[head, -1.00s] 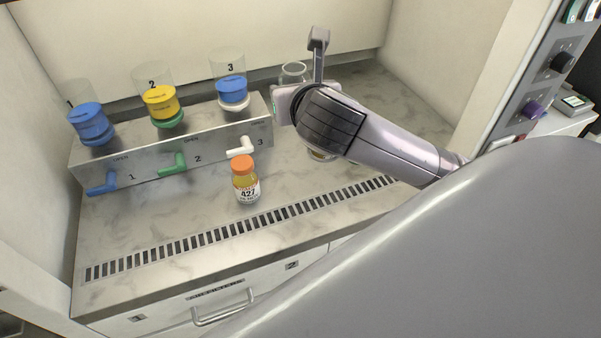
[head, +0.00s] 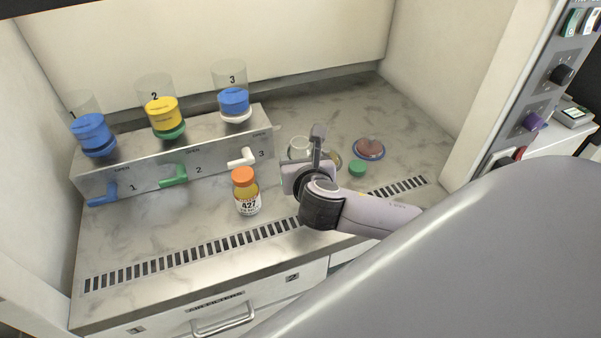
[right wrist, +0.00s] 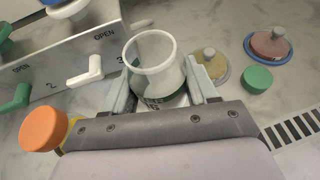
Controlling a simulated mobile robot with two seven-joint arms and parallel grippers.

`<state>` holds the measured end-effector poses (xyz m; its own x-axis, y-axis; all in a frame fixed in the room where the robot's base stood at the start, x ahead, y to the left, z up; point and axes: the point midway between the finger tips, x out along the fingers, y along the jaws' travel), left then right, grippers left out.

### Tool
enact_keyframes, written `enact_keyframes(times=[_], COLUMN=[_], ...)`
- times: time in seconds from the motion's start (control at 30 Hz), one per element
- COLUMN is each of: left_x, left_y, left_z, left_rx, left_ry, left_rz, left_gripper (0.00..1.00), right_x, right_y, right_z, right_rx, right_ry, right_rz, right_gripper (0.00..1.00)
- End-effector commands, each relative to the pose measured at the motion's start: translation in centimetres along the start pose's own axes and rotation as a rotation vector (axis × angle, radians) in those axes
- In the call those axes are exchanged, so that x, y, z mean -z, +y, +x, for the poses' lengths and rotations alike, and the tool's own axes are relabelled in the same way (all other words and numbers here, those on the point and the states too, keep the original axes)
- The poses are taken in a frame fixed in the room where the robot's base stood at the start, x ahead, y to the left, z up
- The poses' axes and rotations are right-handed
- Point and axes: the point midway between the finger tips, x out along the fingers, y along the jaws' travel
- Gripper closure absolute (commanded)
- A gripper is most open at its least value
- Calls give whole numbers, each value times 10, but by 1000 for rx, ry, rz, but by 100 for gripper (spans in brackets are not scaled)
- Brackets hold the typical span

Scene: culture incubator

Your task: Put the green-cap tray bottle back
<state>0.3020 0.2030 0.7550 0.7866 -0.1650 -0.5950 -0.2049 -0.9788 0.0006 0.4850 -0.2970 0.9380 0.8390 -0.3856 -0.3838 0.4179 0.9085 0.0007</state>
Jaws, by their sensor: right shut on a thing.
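My right gripper (head: 314,160) is shut on a clear, open-topped glass bottle (right wrist: 155,62). The bottle's mouth shows between the fingers in the right wrist view, with dark label marks low on it; in the head view its rim (head: 297,143) shows just left of the gripper. I cannot tell whether its base touches the bench. A loose green cap (head: 357,168) lies on the bench to the right of the gripper and also shows in the right wrist view (right wrist: 258,78). My left gripper is not in view.
An orange-capped bottle (head: 246,192) labelled 427 stands left of the gripper. Behind it is a metal manifold (head: 215,143) with three valve handles and capped cups. A blue-rimmed reddish disc (head: 369,148) and a yellowish disc (right wrist: 211,66) lie on the bench. A vent grille (head: 200,241) runs along the front.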

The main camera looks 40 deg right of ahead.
Motion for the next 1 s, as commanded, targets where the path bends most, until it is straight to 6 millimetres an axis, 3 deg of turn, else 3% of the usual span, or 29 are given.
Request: enact_keyframes(times=[0.3,0.7,0.73,0.8,1.0], left_x=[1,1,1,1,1], left_y=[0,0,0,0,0], left_z=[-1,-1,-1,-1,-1], left_rx=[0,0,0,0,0], left_ry=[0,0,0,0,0], left_rz=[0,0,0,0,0], left_gripper=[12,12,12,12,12], right_x=[38,43,43,43,42], right_y=[0,0,0,0,0], right_z=[15,17,18,17,17], right_rx=[0,0,0,0,0], right_ry=[3,1,1,1,1], right_rz=[-2,-2,-1,-1,-1], right_gripper=[76,76,39,17,17])
